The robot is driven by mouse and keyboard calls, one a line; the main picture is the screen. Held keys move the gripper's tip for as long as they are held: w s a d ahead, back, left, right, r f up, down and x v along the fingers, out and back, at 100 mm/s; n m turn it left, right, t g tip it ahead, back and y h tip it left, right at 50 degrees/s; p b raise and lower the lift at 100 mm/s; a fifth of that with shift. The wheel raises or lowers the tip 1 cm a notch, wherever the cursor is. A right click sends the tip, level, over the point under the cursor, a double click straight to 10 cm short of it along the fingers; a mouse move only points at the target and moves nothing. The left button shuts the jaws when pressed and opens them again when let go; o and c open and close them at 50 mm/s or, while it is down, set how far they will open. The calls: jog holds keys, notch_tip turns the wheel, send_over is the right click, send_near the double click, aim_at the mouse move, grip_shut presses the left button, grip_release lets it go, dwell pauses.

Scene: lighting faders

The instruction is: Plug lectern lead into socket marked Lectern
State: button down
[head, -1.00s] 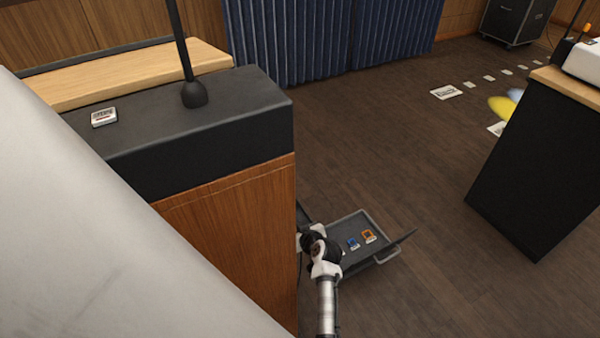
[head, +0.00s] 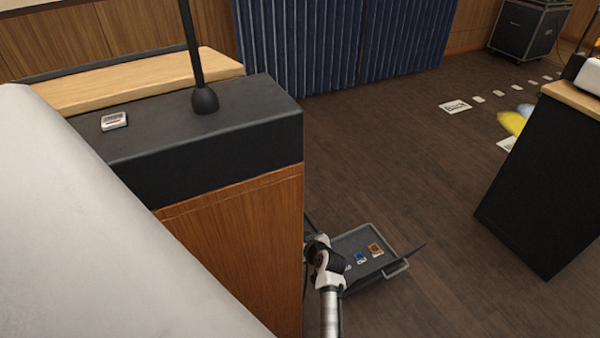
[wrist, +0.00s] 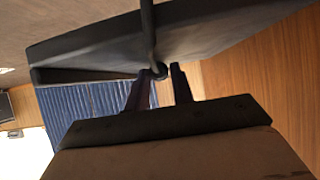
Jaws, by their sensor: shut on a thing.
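An open grey floor box (head: 350,243) lies at the foot of the lectern in the head view. In it are an orange socket (head: 375,249), a blue socket (head: 360,257) and a pale one partly behind my arm. Their labels are too small to read. In the wrist view my gripper (wrist: 160,70) is shut on a dark round end with a black lead (wrist: 149,25) running up from it, seemingly the lectern lead. A dark slab lies behind it, perhaps the box. In the head view my wrist is beside the box's left side; the fingertips are hidden.
The wooden lectern (head: 245,245) stands close left of my arm, with a microphone stem on top. A black desk (head: 535,180) stands at right. The floor between is clear.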

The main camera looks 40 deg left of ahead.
jog(key=shift+r+p, duration=1.75)
jog(key=shift+r, duration=0.7)
